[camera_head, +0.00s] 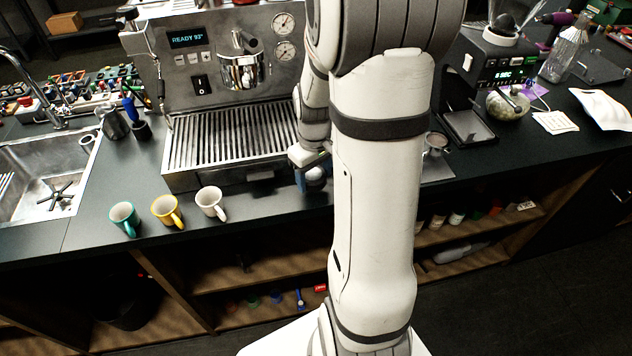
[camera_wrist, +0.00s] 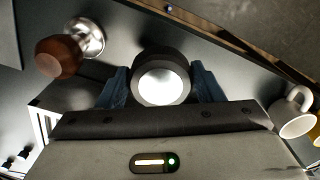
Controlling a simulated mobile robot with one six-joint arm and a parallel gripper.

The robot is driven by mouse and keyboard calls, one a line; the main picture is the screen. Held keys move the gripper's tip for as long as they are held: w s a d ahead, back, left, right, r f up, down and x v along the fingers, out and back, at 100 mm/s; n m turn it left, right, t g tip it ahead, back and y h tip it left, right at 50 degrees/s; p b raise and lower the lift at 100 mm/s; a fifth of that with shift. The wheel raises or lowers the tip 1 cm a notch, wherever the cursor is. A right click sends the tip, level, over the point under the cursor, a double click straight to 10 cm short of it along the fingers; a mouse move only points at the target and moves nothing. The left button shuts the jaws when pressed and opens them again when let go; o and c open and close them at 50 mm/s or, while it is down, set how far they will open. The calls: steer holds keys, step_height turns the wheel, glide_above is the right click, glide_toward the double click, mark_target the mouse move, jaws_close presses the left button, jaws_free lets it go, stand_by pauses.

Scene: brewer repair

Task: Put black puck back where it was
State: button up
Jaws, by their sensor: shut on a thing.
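My gripper (camera_wrist: 163,84) has blue fingers on both sides of the black puck (camera_wrist: 161,61), shut on it. The puck is a short black cylinder with a bright silvery round face turned to the wrist camera. In the head view my gripper (camera_head: 314,178) is beside the right front corner of the espresso machine's drip tray (camera_head: 232,136), by the counter's front edge. My arm partly blocks that area. I cannot tell whether the puck touches the counter. No marked place for the puck can be made out.
A tamper with a wooden handle (camera_wrist: 60,56) stands close to the puck in the wrist view. A white cup (camera_head: 210,202), a yellow cup (camera_head: 166,211) and a teal cup (camera_head: 124,217) stand along the front left. A grinder (camera_head: 492,62) is at the right.

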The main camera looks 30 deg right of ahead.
mark_target(315, 184)
steer(key=shift+f, duration=1.6)
steer(key=shift+f, duration=0.2)
steer(key=o, duration=1.3)
steer(key=shift+r, duration=0.1)
